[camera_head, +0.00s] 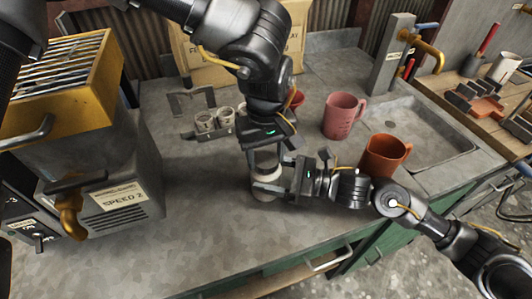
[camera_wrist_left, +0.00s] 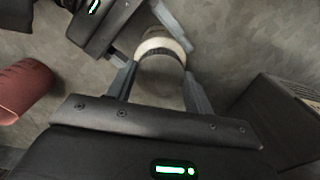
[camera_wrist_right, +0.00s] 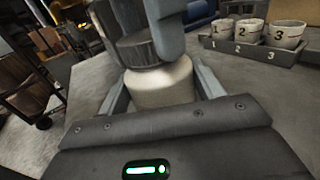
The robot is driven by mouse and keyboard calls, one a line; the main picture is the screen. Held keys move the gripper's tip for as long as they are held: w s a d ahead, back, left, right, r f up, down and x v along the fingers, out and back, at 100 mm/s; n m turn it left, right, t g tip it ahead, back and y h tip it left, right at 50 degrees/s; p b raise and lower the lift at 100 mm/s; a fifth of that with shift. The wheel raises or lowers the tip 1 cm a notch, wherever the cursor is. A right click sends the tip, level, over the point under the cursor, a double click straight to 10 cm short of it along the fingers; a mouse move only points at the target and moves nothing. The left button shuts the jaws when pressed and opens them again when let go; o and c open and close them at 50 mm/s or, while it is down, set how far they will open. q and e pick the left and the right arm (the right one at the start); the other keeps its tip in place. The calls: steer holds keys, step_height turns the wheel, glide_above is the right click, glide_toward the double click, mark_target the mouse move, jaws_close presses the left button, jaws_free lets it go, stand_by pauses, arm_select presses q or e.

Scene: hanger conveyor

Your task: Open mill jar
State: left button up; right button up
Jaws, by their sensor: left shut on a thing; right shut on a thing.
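The mill jar (camera_head: 262,188) stands upright on the grey counter, a pale body under a dark upper part. My left gripper (camera_head: 266,150) comes down from above and is shut on the jar's top. My right gripper (camera_head: 268,183) reaches in from the right, low and level, and is shut on the jar's pale body. In the left wrist view the jar (camera_wrist_left: 162,50) shows as a pale ring between the fingers. In the right wrist view the pale body (camera_wrist_right: 160,85) sits between the fingers, with the dark part above it. The jar's top is largely hidden by my left gripper.
A pink mug (camera_head: 342,116) and an orange-brown mug (camera_head: 384,155) stand to the right, the latter close behind my right arm. A rack of numbered cups (camera_head: 212,124) is behind left. A yellow-topped machine (camera_head: 100,180) fills the left. A sink (camera_head: 420,130) lies right. The front-left counter is clear.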

arm_select(q)
steer(key=n, duration=0.3)
steer(key=shift+n, duration=0.3)
arm_select(e)
steer(key=shift+r, duration=0.1)
arm_select(q)
steer(key=n, duration=1)
arm_select(e)
steer(key=shift+w, duration=0.1)
arm_select(q)
steer(key=n, duration=0.3)
steer(key=shift+d, duration=0.1)
steer(key=o, duration=1.1)
steer(key=shift+r, duration=0.15)
